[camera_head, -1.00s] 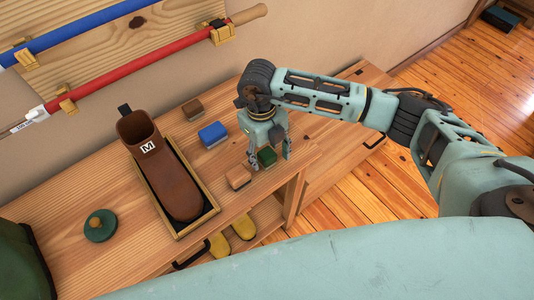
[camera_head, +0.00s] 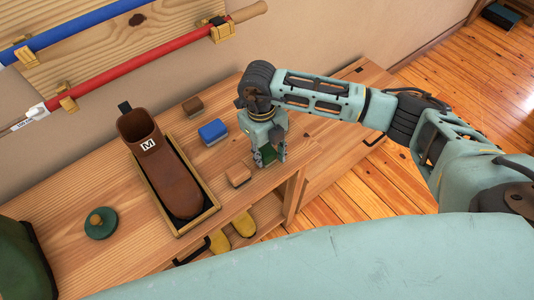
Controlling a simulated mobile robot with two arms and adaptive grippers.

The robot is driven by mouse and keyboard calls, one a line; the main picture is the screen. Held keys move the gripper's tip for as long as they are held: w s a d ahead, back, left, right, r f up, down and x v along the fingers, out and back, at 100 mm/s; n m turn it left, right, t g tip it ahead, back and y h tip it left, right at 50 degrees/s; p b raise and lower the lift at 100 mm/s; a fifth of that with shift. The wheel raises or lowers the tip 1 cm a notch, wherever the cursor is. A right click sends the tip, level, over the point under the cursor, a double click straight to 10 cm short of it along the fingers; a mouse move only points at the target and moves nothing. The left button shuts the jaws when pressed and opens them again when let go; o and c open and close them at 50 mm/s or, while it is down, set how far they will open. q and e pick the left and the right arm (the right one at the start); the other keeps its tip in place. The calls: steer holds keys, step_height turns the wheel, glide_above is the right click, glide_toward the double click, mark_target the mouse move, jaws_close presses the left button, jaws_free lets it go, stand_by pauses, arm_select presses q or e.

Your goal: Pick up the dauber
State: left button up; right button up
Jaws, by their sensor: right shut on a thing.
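A small green block (camera_head: 268,154), which I take to be the dauber, is between the fingers of my right gripper (camera_head: 267,158). The fingers are shut on its sides, and the gripper points down over the wooden bench near its front edge. Most of the block is hidden by the fingers and palm, so I cannot tell whether it still touches the bench. My left gripper is not in view.
A tan block (camera_head: 238,174), a blue block (camera_head: 212,132) and a brown block (camera_head: 193,107) stand close by on the bench (camera_head: 125,262). A brown boot (camera_head: 172,178) lies in a shallow wooden tray (camera_head: 205,218). A green round piece with a knob (camera_head: 101,223) is farther left.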

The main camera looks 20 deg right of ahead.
mark_target(268, 151)
steer(key=shift+r, duration=0.6)
step_height(268, 151, up, 3)
steer(key=shift+b, duration=0.8)
steer(key=s+d+r+b, duration=0.2)
steer(key=s+d+r, duration=0.4)
steer(key=s, duration=0.3)
steer(key=shift+s+d+r, duration=0.35)
steer(key=shift+r, duration=0.05)
steer(key=o, duration=0.6)
steer(key=shift+c, duration=0.2)
steer(key=c, duration=0.4)
